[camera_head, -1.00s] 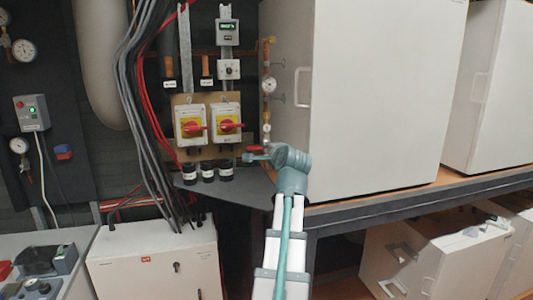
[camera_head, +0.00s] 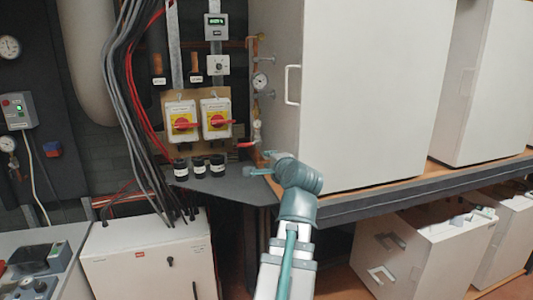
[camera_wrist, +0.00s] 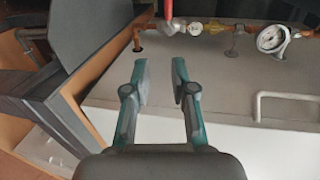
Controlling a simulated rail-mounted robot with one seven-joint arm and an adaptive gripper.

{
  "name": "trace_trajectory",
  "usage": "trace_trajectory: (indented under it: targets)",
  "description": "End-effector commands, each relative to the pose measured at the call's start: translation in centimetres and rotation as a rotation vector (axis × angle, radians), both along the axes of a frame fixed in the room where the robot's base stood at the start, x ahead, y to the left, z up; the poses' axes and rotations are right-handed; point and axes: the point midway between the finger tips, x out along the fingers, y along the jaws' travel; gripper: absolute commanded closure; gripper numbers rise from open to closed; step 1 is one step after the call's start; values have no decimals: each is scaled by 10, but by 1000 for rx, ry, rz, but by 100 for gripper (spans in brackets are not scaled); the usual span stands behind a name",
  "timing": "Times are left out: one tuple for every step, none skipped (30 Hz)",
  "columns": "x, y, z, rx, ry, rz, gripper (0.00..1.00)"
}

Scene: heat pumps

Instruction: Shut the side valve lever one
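The side valve lever (camera_head: 246,145) is red and sticks out to the left from the thin vertical pipe beside the tall white cabinet. In the wrist view the red lever (camera_wrist: 168,9) shows at the top edge, partly cut off, and stands across the copper pipe. My gripper (camera_head: 257,170) is below the lever in the head view. In the wrist view my gripper (camera_wrist: 161,75) is open, with nothing between its fingers. The lever lies beyond the fingertips, apart from them.
The white cabinet (camera_head: 370,90) stands close to the right of the pipe. A round gauge (camera_wrist: 272,39) and a handle (camera_wrist: 287,107) are near the pipe. Red-handled switches (camera_head: 216,119) and several black-capped items (camera_head: 199,168) are to the left. A dark shelf (camera_head: 238,189) is below.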

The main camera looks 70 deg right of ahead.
Motion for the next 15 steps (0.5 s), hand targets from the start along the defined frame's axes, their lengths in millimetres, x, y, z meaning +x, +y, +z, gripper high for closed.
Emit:
trace_trajectory:
  targets:
    - [-6, 8, 1, 0, 0, -2, 75]
    - [-8, 10, 0, 0, 0, -2, 75]
    - [-11, 14, 0, 0, 0, -2, 75]
    - [-14, 17, 0, -1, 0, -2, 75]
    - [-16, 19, 0, 0, -1, -2, 75]
    - [-20, 23, 0, 0, -1, -2, 75]
    - [-22, 26, 0, 0, 0, -2, 75]
    - [-24, 27, -4, -1, -1, -1, 75]
    - [-27, 30, -6, -4, 0, -2, 75]
    - [-29, 32, -6, -4, 0, -2, 75]
    - [-31, 34, -5, -3, 0, -2, 75]
    - [-34, 37, -4, -4, 0, -2, 75]
    - [-35, 38, -4, -3, 0, -2, 75]
    - [-36, 40, -4, -2, 0, -1, 75]
    - [-37, 41, -3, -1, -1, -1, 75]
